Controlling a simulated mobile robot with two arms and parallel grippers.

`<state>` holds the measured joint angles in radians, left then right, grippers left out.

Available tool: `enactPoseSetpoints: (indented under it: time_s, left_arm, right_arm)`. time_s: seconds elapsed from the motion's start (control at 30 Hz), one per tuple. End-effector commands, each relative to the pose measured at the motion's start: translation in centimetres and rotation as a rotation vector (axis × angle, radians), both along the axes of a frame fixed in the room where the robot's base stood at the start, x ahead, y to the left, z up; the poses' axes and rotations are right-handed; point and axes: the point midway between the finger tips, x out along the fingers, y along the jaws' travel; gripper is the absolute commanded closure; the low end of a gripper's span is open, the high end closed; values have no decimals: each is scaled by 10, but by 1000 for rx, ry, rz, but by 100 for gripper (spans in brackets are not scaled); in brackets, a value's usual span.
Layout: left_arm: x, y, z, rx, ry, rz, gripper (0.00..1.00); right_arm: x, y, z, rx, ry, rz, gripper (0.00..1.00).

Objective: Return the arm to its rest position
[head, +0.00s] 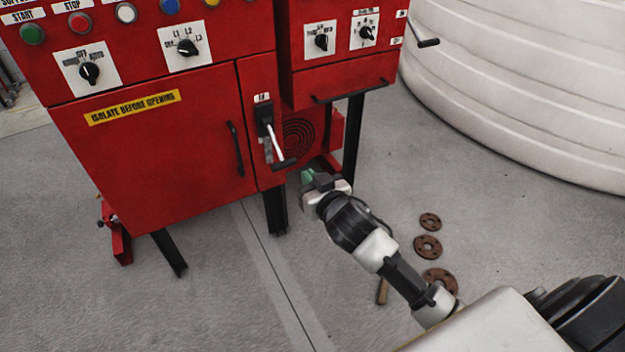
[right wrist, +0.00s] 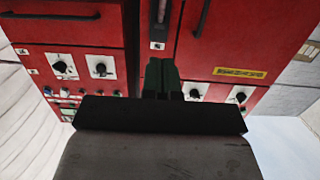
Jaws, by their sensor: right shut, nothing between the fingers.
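My right arm reaches in from the lower right in the head view. Its gripper (head: 308,177) is low in front of the red control cabinet (head: 165,165), just below the lever switch (head: 268,135) with its white handle. In the right wrist view the dark green fingers (right wrist: 162,78) are together with nothing between them. They point at the cabinet front (right wrist: 70,85), which appears upside down there. Whether the fingertips touch the cabinet cannot be told. My left gripper is not in view.
A large white ribbed tank (head: 530,90) stands at the right. Several rusty flanges (head: 428,246) lie on the floor beside my right arm. The cabinet has black door handles (head: 236,148) and dark legs (head: 169,253). Grey floor at the lower left is clear.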

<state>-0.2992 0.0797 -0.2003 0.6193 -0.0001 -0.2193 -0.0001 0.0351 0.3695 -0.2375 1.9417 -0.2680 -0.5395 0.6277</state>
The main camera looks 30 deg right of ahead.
Motion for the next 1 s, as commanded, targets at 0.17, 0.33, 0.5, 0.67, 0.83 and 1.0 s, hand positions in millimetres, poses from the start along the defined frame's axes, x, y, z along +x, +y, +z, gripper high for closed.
enactPoseSetpoints:
  time_s: [0.17, 0.33, 0.5, 0.67, 0.83, 1.0]
  left_arm:
    - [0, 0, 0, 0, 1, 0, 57]
    - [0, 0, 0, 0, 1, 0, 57]
    - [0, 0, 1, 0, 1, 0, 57]
    - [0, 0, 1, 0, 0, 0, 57]
    - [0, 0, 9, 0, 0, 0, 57]
    - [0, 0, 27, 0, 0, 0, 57]
  right_arm:
    - [-10, -1, 3, -1, -1, -1, 100]
    - [-11, -1, 3, -1, -1, -1, 100]
    - [-11, -1, 3, -1, -1, -1, 100]
    - [-10, -1, 2, -1, 1, -1, 100]
    - [-11, -6, -37, -21, 91, -11, 100]
    - [-35, -18, -146, -71, 335, -20, 100]
